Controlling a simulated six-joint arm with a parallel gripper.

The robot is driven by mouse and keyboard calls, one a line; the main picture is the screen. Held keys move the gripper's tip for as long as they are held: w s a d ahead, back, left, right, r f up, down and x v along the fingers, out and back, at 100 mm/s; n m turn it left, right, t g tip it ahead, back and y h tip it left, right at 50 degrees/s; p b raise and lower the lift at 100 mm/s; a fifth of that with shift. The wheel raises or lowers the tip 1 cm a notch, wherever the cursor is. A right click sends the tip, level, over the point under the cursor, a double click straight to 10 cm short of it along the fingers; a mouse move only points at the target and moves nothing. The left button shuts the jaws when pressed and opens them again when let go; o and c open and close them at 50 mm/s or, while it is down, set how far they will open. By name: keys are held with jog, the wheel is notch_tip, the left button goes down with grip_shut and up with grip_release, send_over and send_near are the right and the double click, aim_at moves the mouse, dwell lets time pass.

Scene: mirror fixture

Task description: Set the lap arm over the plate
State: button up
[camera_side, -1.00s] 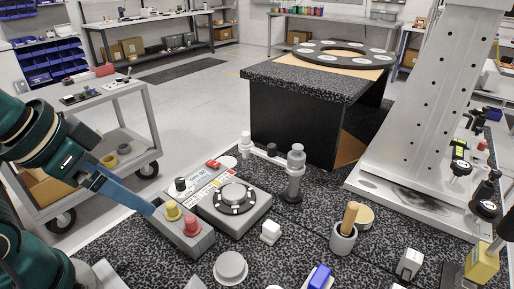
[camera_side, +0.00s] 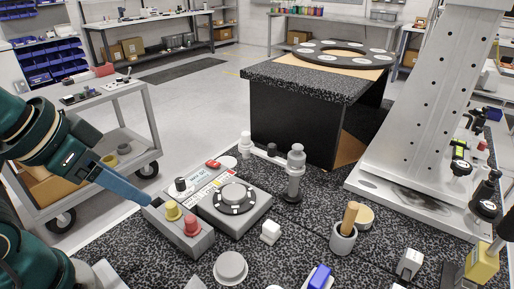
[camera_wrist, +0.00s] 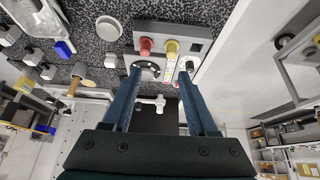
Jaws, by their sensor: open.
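The lap arm (camera_side: 270,153) is a dark and grey bar on a grey post (camera_side: 296,175), reaching left to a white knobbed end (camera_side: 245,142). It lies behind the plate, not over it. The plate (camera_side: 236,198) is a round disc with a dark, marked rim on a grey base. In the wrist view, the plate (camera_wrist: 150,72) is partly hidden by a finger, and the lap arm (camera_wrist: 150,101) shows between the fingers. My gripper (camera_side: 148,202) is at the left of the control box, apart from the lap arm. Its blue fingers (camera_wrist: 159,74) are open and empty.
The control box (camera_side: 181,232) carries red (camera_side: 192,224) and yellow (camera_side: 172,211) knobs in front of my gripper. A white cube (camera_side: 271,232), a round grey piece (camera_side: 231,267) and a cup with a wooden handle (camera_side: 343,239) stand on the speckled bench. A tall metal column (camera_side: 430,110) stands right.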

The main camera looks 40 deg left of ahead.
jog(key=w+r+t, duration=0.5)
jog(key=w+r, duration=0.1)
jog(key=w, duration=0.4)
jog(key=m+t+h, duration=0.3)
jog(key=t+h, duration=0.1)
send_over(269, 146)
jog(key=s, duration=0.4)
notch_tip(269, 146, down, 6)
jog(key=shift+g, duration=0.8)
jog(key=f, duration=0.2)
jog(key=a+f, duration=0.1)
jog(key=f, duration=0.2)
jog(key=shift+w, duration=0.2)
jog(key=shift+w+f, duration=0.1)
jog(key=shift+y, duration=0.3)
jog(key=shift+x, duration=2.4)
grip_shut()
